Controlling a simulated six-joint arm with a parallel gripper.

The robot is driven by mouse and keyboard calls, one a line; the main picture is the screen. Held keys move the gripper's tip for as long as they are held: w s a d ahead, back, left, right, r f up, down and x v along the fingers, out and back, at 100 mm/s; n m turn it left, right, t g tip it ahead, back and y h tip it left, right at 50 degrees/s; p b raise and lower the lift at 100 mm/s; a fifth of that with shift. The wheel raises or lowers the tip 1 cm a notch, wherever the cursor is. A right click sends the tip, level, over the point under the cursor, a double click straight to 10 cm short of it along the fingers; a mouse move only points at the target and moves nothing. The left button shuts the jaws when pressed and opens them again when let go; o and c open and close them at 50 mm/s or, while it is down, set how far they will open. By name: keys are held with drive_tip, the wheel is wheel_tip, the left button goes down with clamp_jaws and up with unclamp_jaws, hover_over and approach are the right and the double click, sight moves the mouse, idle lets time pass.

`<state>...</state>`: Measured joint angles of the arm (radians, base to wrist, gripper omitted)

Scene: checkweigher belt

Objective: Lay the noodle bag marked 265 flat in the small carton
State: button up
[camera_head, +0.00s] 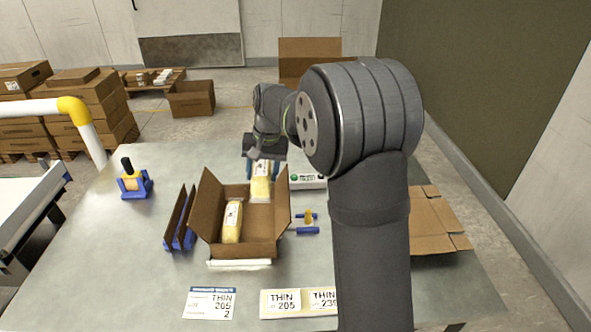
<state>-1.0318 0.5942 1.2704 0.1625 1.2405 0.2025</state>
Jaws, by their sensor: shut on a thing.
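The small carton (209,205) stands open on the grey table, its flaps raised. One yellow noodle bag (232,222) lies inside at the left, with a white label. My gripper (262,170) is shut on another yellow noodle bag (261,186), which hangs with its long side steep at the carton's far right part. Its lower end overlaps the carton opening; I cannot tell whether it touches the carton. The label on the held bag is too small to read, so I cannot confirm 265.
Brown dividers in a blue holder (180,220) stand left of the carton. A blue-and-yellow tool (307,221), a white device (308,181) and flattened cardboard (432,222) are to the right. A blue tape dispenser (135,183) stands back left.

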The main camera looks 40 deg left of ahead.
drive_tip(key=shift+s+a+f, duration=0.1)
drive_tip(key=shift+s+a, duration=0.2)
drive_tip(key=shift+s, duration=0.35)
wheel_tip(320, 180, down, 11)
idle(0.4)
drive_tip(key=o, duration=1.2)
drive_tip(key=shift+o, duration=0.2)
drive_tip(key=shift+c, duration=1.4)
drive_tip(key=shift+s+a, duration=0.1)
drive_tip(key=shift+a, duration=0.05)
